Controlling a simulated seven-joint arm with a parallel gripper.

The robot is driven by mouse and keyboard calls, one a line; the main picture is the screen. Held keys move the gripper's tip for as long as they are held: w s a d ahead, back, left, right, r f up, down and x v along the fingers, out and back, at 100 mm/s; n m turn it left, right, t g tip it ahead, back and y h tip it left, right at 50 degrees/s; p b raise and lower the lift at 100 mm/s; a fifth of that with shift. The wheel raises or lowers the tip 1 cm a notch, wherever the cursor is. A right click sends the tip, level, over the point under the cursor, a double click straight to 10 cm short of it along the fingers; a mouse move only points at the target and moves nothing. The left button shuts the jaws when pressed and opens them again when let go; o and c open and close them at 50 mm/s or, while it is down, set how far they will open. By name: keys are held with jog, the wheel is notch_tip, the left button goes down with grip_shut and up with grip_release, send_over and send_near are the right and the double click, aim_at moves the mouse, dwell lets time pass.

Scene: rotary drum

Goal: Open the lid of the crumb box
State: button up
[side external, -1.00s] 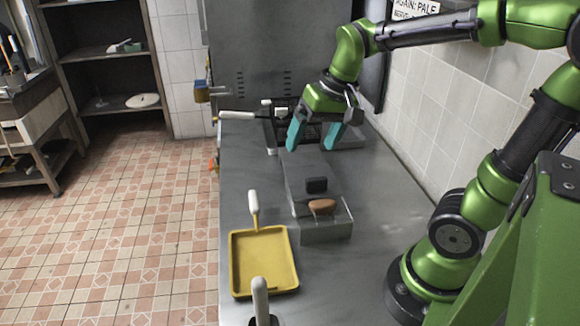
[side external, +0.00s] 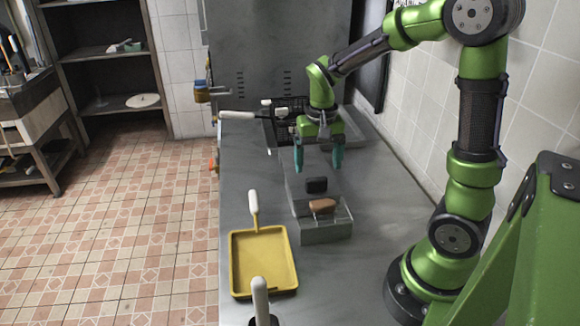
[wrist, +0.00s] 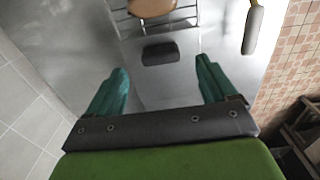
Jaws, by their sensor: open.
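The crumb box is a long grey metal box (side external: 322,232) on the steel counter. Its flat grey lid (side external: 304,197) carries a black block-shaped handle (side external: 316,185); the handle also shows in the wrist view (wrist: 161,53). The near end of the box is uncovered, and a brown rounded piece (side external: 322,206) shows there. My gripper (side external: 318,170) is open and empty, pointing down above the far part of the box, just behind the handle. In the wrist view, the handle lies between and beyond my open fingers (wrist: 162,66).
A yellow pan (side external: 264,262) with a white handle lies left of the box. Another white handle (side external: 260,300) stands at the near edge. Behind my gripper are a black rack (side external: 290,122) and a large steel appliance (side external: 275,50). The tiled wall bounds the right.

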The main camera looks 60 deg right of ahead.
aim_at(317, 180)
notch_tip(317, 180, down, 6)
jog(key=shift+f, duration=0.15)
dwell(0.3)
jog(key=c, duration=1.4)
jog(key=w+d, duration=0.7)
jog(key=shift+w+d, duration=0.2)
jog(key=shift+w, duration=0.05)
jog(key=shift+c, duration=0.2)
jog(key=o, duration=1.4)
jog(key=shift+o, duration=0.2)
notch_tip(317, 180, up, 17)
